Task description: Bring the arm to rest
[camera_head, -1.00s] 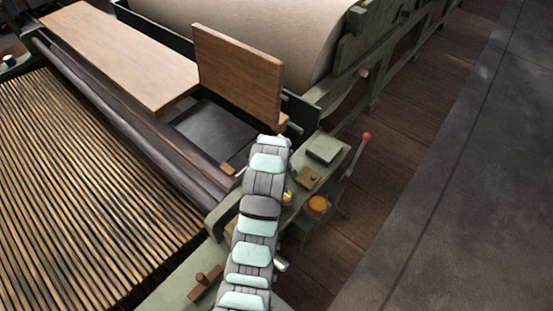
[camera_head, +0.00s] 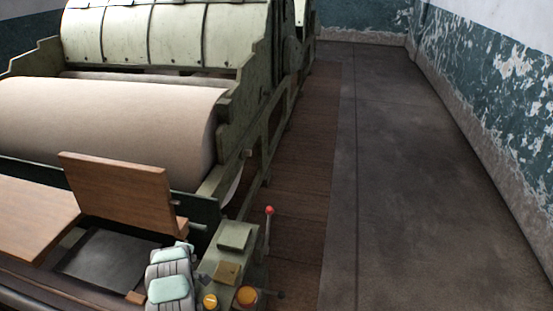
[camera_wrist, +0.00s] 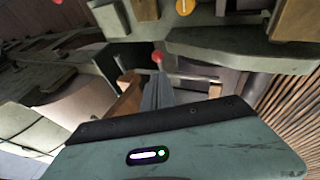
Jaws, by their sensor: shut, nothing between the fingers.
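My arm (camera_head: 170,278), with pale green pads on grey links, rises from the bottom edge in the head view, left of the control box. I cannot make out its fingers there. In the wrist view, my gripper (camera_wrist: 157,92) shows as narrow grey fingers together beyond the grey-green wrist housing (camera_wrist: 190,150). The fingers are shut, with nothing seen held between them. The red lever knob (camera_wrist: 157,57) appears just above the fingertips in that view; I cannot tell the distance between them.
An upright wooden board (camera_head: 118,190) stands behind and left of the arm. A control box (camera_head: 235,237) with orange buttons (camera_head: 247,296) and a red-knobbed lever (camera_head: 268,211) is at right. A large pale roll (camera_head: 110,125) lies behind. Open floor (camera_head: 410,170) extends right.

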